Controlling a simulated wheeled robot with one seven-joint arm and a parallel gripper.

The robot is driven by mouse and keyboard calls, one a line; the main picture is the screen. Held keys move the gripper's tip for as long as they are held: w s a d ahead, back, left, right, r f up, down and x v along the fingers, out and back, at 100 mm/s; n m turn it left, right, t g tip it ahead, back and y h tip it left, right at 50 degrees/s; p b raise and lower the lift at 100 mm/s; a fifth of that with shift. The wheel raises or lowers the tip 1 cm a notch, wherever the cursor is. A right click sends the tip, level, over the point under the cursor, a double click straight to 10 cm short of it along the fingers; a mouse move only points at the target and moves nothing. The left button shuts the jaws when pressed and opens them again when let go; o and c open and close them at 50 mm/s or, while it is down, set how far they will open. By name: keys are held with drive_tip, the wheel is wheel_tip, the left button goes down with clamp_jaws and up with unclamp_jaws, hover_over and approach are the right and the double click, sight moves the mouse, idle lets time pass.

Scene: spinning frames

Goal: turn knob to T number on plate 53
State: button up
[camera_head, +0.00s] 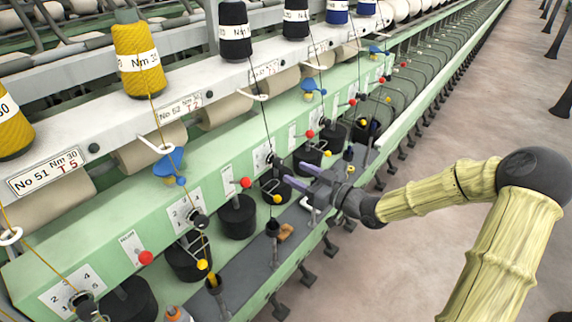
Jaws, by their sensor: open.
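A row of machine stations runs from lower left to upper right. Plate 51 (47,172) reads "No 51 Nm 30 T 5" and plate 52 (180,107) reads "No 52 Nm 30 T 2". The plate after it (265,70) is too small to read surely; by its order it is plate 53. Below it on the green panel is a white dial (261,156) with a small dark knob (272,160); its setting cannot be read. My gripper (293,174) is open and empty, its purple fingers pointing left, just right of that knob and apparently apart from it.
Other dials with black knobs (198,220) and red-ball levers (145,258) line the green panel (110,230). Threads hang from yellow and black spools (235,30) in front of it. Black cylinders (237,215) stand below. The floor (400,260) at right is clear.

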sight(281, 165)
drive_tip(key=p+x, duration=0.1)
drive_tip(key=x, duration=0.4)
drive_tip(key=shift+c, duration=0.2)
drive_tip(key=c, duration=0.9)
